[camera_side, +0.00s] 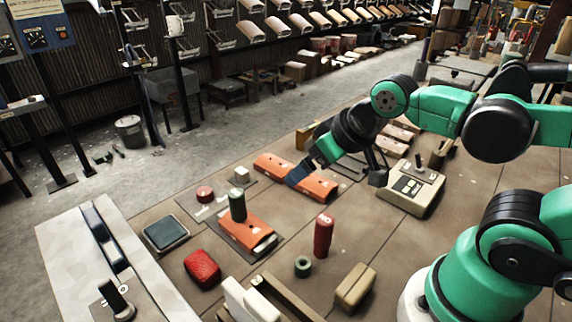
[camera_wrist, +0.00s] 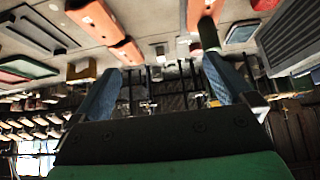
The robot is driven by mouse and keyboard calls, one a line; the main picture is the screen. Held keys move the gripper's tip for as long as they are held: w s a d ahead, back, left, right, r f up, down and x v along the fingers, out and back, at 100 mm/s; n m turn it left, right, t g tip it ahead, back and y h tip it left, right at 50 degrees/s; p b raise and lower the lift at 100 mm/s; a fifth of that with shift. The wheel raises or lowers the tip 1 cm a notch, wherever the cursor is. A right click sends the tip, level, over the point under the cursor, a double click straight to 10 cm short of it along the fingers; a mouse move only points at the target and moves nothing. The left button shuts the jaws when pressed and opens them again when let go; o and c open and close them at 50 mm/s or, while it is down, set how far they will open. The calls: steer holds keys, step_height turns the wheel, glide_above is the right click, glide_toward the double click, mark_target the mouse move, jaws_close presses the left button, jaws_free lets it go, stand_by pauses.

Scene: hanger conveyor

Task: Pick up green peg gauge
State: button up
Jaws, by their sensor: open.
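The green peg gauge (camera_side: 237,206) is a dark green cylinder standing upright at the near orange block (camera_side: 247,232) in the side view. In the wrist view, a dark green shape that looks like it (camera_wrist: 208,33) shows beside the right finger's tip. My gripper (camera_side: 297,176) is above the long orange block, to the right of and farther back than the peg. Its blue fingers (camera_wrist: 161,65) are spread apart in the wrist view, with nothing between them. How the peg's lower end sits is hard to tell.
A red cylinder (camera_side: 323,236) and a green ring (camera_side: 303,267) stand right of the peg. The long orange block (camera_side: 316,187) lies behind. A red block (camera_side: 202,268), a dark pad (camera_side: 166,232) and a beige control box (camera_side: 411,188) are around. Bare table shows between them.

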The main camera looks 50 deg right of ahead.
steer(key=c, duration=0.4)
steer(key=shift+o, duration=0.2)
steer(key=n+g, duration=0.1)
steer(key=g, duration=0.3)
glide_toward(236, 192)
steer(key=s+d+f, duration=0.1)
steer(key=d+f, duration=0.1)
steer(key=d, duration=0.2)
steer(key=w+a+f+g, duration=0.1)
steer(key=a+f, duration=0.1)
steer(key=w+a+f+g, duration=0.1)
steer(key=w+f+g, duration=0.1)
steer(key=shift+w+a+n, duration=0.25)
steer(key=shift+a+n, duration=0.1)
steer(key=shift+n, duration=0.05)
steer(key=shift+w+a+f, duration=0.15)
steer(key=shift+a+f, duration=0.05)
steer(key=shift+f, duration=2.85)
